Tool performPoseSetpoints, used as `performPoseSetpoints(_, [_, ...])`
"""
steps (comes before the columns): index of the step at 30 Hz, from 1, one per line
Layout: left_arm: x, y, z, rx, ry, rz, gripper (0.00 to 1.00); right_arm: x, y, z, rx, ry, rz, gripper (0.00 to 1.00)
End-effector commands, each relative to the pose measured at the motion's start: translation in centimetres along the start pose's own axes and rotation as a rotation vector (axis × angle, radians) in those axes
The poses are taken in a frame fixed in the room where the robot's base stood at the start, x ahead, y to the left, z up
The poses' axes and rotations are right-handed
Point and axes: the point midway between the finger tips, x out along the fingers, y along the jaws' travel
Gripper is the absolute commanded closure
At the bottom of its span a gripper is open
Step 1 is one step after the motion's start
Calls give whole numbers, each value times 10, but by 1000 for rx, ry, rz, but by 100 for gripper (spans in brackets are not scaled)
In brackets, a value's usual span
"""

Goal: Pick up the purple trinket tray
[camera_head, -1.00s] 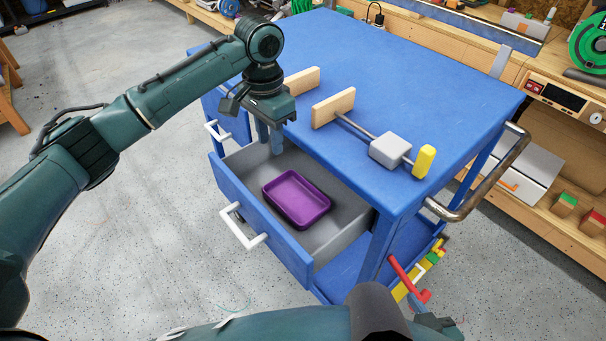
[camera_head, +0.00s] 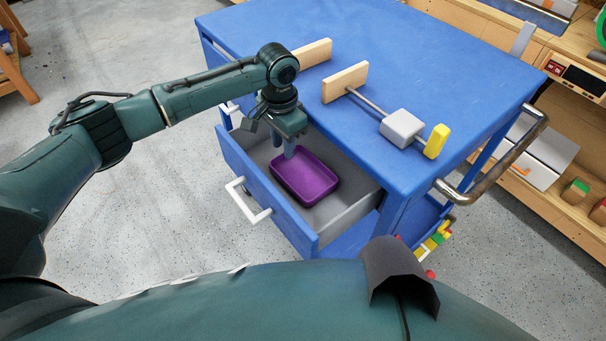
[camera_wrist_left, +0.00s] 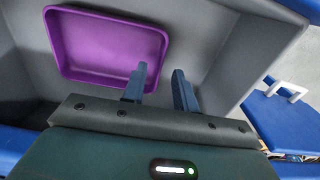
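The purple trinket tray (camera_head: 306,180) lies in the open grey-lined drawer of the blue cart. It also shows at the upper left of the left wrist view (camera_wrist_left: 100,45). My left gripper (camera_head: 284,158) points down into the drawer at the tray's far-left end. In the left wrist view its two fingers (camera_wrist_left: 160,82) are apart, with nothing clamped. One finger overlaps the tray's near-right corner in that view, and the other lies outside the rim. I cannot tell whether either finger touches the tray. My right gripper is not visible.
The open drawer (camera_head: 264,195) has a white handle and raised walls around the tray. The blue cart top (camera_head: 400,70) overhangs its right side and carries a wood-jawed clamp (camera_head: 403,128). A metal push handle (camera_head: 500,165) sticks out at the right. Bare floor lies left.

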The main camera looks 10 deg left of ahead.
Motion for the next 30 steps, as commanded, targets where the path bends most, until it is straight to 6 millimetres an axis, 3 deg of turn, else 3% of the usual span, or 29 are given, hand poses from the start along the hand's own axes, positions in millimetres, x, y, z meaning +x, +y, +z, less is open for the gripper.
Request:
performPoseSetpoints(4, [17,0,0,0,0,0,71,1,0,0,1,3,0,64])
performPoseSetpoints(12, [20,0,0,0,1,-1,71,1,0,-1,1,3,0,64])
performPoseSetpoints(23, [20,0,0,0,1,-1,100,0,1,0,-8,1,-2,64])
performPoseSetpoints(30, [20,0,0,0,1,-1,100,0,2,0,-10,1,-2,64])
